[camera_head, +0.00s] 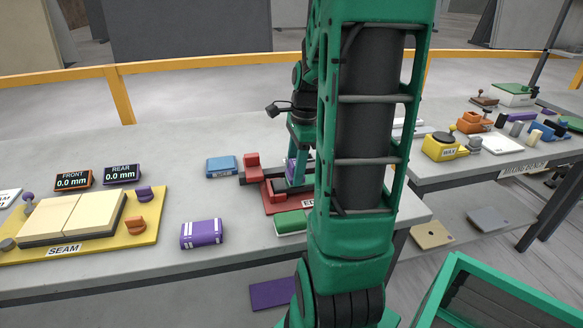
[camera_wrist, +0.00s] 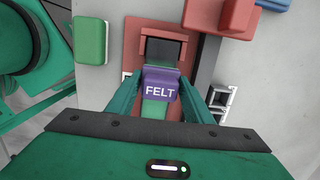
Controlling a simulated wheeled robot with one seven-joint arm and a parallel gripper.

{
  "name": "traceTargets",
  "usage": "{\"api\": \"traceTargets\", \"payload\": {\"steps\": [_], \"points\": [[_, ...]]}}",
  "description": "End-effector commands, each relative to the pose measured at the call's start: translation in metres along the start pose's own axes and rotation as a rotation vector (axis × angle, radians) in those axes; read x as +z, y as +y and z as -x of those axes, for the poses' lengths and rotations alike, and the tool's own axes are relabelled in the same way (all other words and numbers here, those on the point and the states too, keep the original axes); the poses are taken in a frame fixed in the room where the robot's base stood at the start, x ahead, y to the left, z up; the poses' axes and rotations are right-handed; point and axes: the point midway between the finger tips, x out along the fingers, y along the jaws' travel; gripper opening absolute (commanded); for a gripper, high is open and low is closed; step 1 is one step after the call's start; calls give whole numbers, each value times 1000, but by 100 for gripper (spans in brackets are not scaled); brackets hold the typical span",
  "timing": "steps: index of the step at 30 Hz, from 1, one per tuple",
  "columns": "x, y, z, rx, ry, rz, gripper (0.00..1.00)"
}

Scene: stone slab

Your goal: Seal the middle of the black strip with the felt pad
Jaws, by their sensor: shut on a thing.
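My gripper (camera_wrist: 161,86) is shut on the purple felt pad (camera_wrist: 160,93), which is labelled FELT, with a green finger on each side. In the wrist view the pad is over the red fixture (camera_wrist: 131,62), in front of a dark recessed patch (camera_wrist: 161,50).
A green block (camera_head: 291,222) lies by the fixture's front edge, and a blue block (camera_head: 221,165) behind left. A purple block (camera_head: 201,234) and the yellow SEAM board (camera_head: 144,235) are further left. Displays (camera_head: 122,173) read 0.0 mm. A second table holds a yellow WAX device (camera_head: 441,150).

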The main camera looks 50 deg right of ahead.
Motion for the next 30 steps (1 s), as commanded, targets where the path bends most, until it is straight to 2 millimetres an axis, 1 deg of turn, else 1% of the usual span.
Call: {"api": "traceTargets", "payload": {"steps": [7,12,24,30], "points": [[0,0,-4,1,0,0,22],[-2,0,-4,0,0,-1,22],[-28,0,1,-1,0,-2,22],[-33,0,2,0,0,-1,22]]}}
